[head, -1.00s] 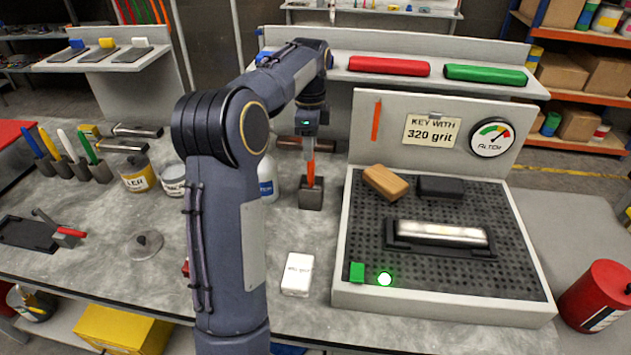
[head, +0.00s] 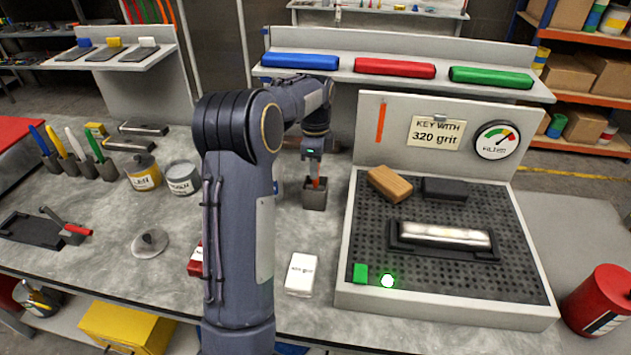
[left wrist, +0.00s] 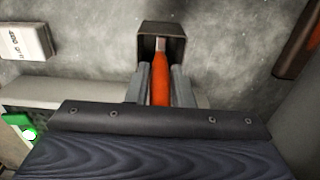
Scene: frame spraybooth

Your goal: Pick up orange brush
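The orange brush stands upright in a dark square holder (head: 315,194) on the grey bench, left of the perforated board. In the head view only a short piece of its orange handle (head: 318,182) shows below my left gripper (head: 314,176). In the left wrist view the orange handle (left wrist: 160,88) runs between the two grey fingers of the left gripper (left wrist: 161,82), and its lower end goes into the holder (left wrist: 162,45). The fingers are apart, one on each side of the handle, with narrow gaps. My right gripper is not in view.
A white box (head: 301,273) lies in front of the holder. The raised perforated board (head: 430,197) is at right, carrying a tan block (head: 390,184). Cans (head: 183,178) and upright markers (head: 75,150) stand at left. A shelf with coloured bars (head: 395,68) runs behind.

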